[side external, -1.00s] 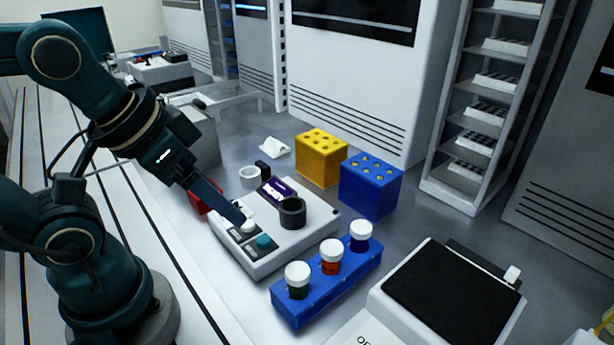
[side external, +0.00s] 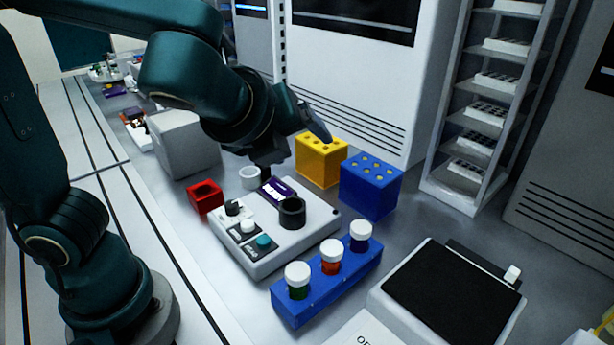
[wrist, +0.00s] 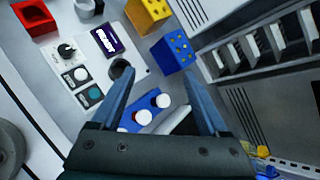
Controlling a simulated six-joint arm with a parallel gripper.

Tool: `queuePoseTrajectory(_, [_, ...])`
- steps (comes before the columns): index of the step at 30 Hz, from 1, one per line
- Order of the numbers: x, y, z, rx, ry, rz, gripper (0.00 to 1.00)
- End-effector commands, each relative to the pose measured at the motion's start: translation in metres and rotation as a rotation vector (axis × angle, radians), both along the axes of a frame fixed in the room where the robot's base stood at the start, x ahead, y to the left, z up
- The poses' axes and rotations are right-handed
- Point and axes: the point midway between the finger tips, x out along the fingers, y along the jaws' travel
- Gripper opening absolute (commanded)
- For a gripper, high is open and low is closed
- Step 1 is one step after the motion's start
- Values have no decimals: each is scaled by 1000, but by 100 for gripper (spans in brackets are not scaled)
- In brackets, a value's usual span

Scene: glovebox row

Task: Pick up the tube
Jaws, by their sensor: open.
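Three tubes with white caps stand upright in a blue rack (side external: 330,290) at front centre: a green one (side external: 297,280), an orange-red one (side external: 330,258) and a dark blue one (side external: 360,237). My gripper (side external: 297,143) is open and empty, high above the table and behind the rack in the side view. In the wrist view, my gripper (wrist: 158,68) has its fingers spread. Two white caps (wrist: 142,117) (wrist: 163,100) show between the fingers, beyond them; the rest of the rack is partly hidden by the gripper.
A white device (side external: 300,237) with knobs, a purple display and a black round well (side external: 292,212) stands beside the rack. Yellow (side external: 321,160) and blue (side external: 371,187) holed blocks stand behind. A red square holder (side external: 205,197) is left. A black-topped instrument (side external: 455,290) stands right.

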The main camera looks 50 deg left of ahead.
Motion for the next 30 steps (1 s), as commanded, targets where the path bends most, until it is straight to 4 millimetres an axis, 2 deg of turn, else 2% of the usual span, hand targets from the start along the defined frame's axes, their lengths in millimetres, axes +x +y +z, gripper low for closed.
queuePoseTrajectory(3, [15, -26, 1, 207, -1, -226, 78])
queuePoseTrajectory(10, [34, -80, 4, 580, -34, -599, 78])
queuePoseTrajectory(12, [34, -74, -10, 569, -27, -576, 78])
queuePoseTrajectory(20, [33, -73, -53, 562, -25, -573, 78])
queuePoseTrajectory(30, [33, -73, -120, 562, -24, -572, 78])
